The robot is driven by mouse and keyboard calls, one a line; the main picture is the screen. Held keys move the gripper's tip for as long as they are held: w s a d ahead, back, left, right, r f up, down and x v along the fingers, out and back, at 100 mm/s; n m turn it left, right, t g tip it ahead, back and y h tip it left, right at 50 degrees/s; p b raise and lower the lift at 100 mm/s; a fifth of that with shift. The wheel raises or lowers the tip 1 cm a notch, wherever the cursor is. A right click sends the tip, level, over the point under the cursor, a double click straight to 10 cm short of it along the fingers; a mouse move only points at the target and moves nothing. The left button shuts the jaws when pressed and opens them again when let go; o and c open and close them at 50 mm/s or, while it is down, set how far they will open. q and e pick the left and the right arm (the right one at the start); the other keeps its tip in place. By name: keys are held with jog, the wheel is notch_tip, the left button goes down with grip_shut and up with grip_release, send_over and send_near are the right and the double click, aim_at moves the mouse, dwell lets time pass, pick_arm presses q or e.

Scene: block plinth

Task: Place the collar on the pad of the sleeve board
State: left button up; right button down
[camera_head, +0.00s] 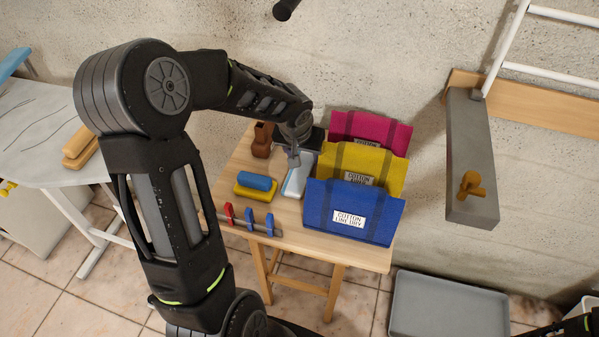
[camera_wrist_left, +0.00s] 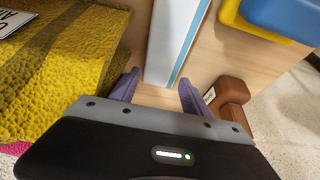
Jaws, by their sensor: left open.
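A white strip with a light blue edge (camera_head: 297,178) lies on a small wooden table; I cannot tell for sure whether it is the collar. My left gripper (camera_head: 294,158) is above its far end. In the left wrist view the open, empty fingers (camera_wrist_left: 158,90) are spread to either side of the line of the white strip (camera_wrist_left: 172,40), whose near end shows between them. I cannot tell the height above it. A long grey padded board (camera_head: 471,130), perhaps the sleeve board, is at the right by the wall, with an orange-brown knobbed thing (camera_head: 471,184) on it.
Blue (camera_head: 340,222), yellow (camera_head: 372,166) and pink (camera_head: 385,130) bags stand right of the strip. A brown object (camera_head: 262,140), blue and yellow blocks (camera_head: 257,182) and coloured clips (camera_head: 249,217) lie left. A grey tray (camera_head: 445,305) is on the floor.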

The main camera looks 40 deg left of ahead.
pick_arm(q)
jog(key=shift+x, duration=0.8)
jog(key=shift+f, duration=0.1)
jog(key=c, duration=1.1)
notch_tip(320, 180, up, 10)
jog(key=shift+r+p, duration=0.1)
jog(key=shift+p, duration=0.25)
jog(key=shift+c, duration=0.2)
dwell(0.3)
